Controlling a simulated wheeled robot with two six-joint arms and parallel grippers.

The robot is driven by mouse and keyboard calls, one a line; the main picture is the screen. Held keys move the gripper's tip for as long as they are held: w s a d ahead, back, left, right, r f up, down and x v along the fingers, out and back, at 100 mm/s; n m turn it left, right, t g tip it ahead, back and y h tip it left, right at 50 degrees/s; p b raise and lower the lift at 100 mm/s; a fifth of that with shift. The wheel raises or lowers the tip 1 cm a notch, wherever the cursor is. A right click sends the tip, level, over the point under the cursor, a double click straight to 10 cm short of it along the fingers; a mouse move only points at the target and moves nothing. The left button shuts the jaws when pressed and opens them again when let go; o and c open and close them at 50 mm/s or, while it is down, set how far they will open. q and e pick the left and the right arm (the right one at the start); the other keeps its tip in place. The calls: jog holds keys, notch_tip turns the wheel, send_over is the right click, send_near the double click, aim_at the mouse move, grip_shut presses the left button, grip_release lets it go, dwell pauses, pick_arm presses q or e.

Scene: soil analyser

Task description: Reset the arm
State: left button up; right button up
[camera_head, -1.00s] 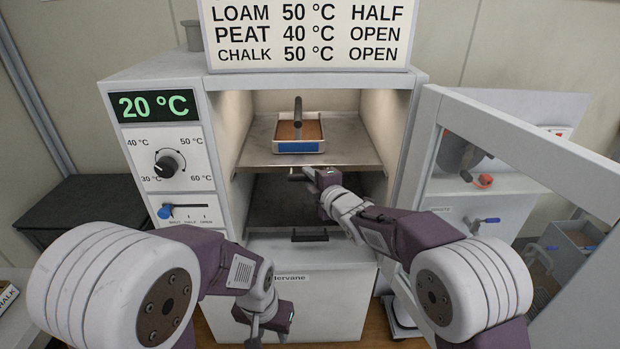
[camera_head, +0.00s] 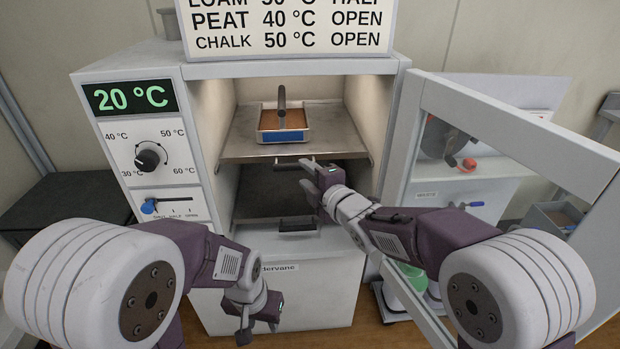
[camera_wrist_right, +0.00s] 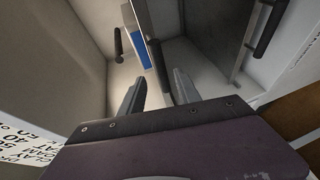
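My right gripper (camera_head: 316,172) is at the front of the oven, just right of the upper shelf's dark handle (camera_head: 288,164). In the right wrist view its two fingers (camera_wrist_right: 158,92) are apart, with nothing clearly held between them. My left gripper (camera_head: 259,328) hangs low in front of the oven's lower front panel (camera_head: 322,292). Its fingers look apart and empty. The tray's blue label also shows in the right wrist view (camera_wrist_right: 141,50).
The oven door (camera_head: 500,127) stands open on the right, close to my right arm. A lower handle (camera_head: 297,225) lies below my right gripper. The display (camera_head: 130,96) reads 20 °C, above a dial (camera_head: 150,158) and a blue slider (camera_head: 149,206). Green glassware (camera_head: 411,278) stands lower right.

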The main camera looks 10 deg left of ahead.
jog(key=shift+v, duration=1.05)
jog(key=s+d+f+m+g+h, duration=0.2)
jog(key=d+f+m+h, duration=0.2)
jog(key=d+f+m, duration=0.4)
jog(key=s+d+f+m+g+h, duration=0.2)
jog(key=s+d+f+m+h, duration=0.25)
jog(key=d, duration=0.65)
jog(key=s+d+f+m+g, duration=0.2)
jog(key=s+d+f+m, duration=0.15)
jog(key=s, duration=0.25)
jog(key=s+d+f+m+g+h, duration=0.1)
jog(key=s+d+f+m+g, duration=0.25)
jog(key=s+m, duration=0.2)
jog(key=s+d+f+m+g, duration=0.2)
jog(key=s+d+f+m, duration=0.15)
jog(key=s, duration=0.35)
notch_tip(320, 180, up, 19)
jog(key=p, duration=1.9)
jog(key=shift+w+a, duration=0.2)
jog(key=shift+w, duration=0.15)
